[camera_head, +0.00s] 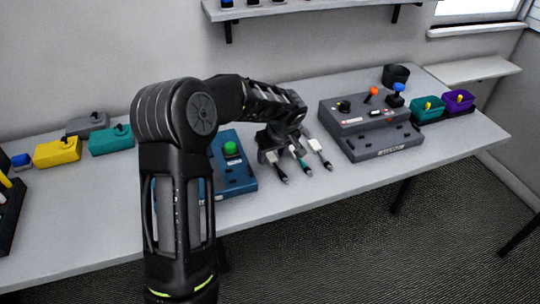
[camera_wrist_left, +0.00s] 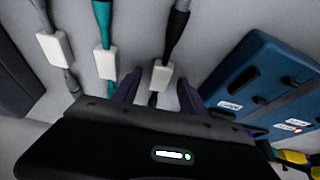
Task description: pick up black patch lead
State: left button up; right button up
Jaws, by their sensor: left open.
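The black patch lead (camera_wrist_left: 180,25) has a white block (camera_wrist_left: 161,75) on it and lies on the table, nearest the blue box. In the head view its white block (camera_head: 271,157) and dark tip show just under my left gripper (camera_head: 268,150). In the left wrist view my left gripper (camera_wrist_left: 159,92) is open, with one finger on each side of the lead near its white block. I cannot tell whether the fingers touch it. The lead's other end is hidden behind the gripper body. My right gripper is not in view.
A teal lead (camera_wrist_left: 105,50) and a grey lead (camera_wrist_left: 54,45) lie alongside, on the side away from the blue box (camera_head: 240,178). A grey control box (camera_head: 385,146) stands to the right. Yellow (camera_head: 57,152) and teal (camera_head: 110,141) boxes stand at left. The front right table is clear.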

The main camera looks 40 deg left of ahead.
pick_arm(q)
jog(key=shift+c, duration=0.3)
grip_shut()
dwell(0.6)
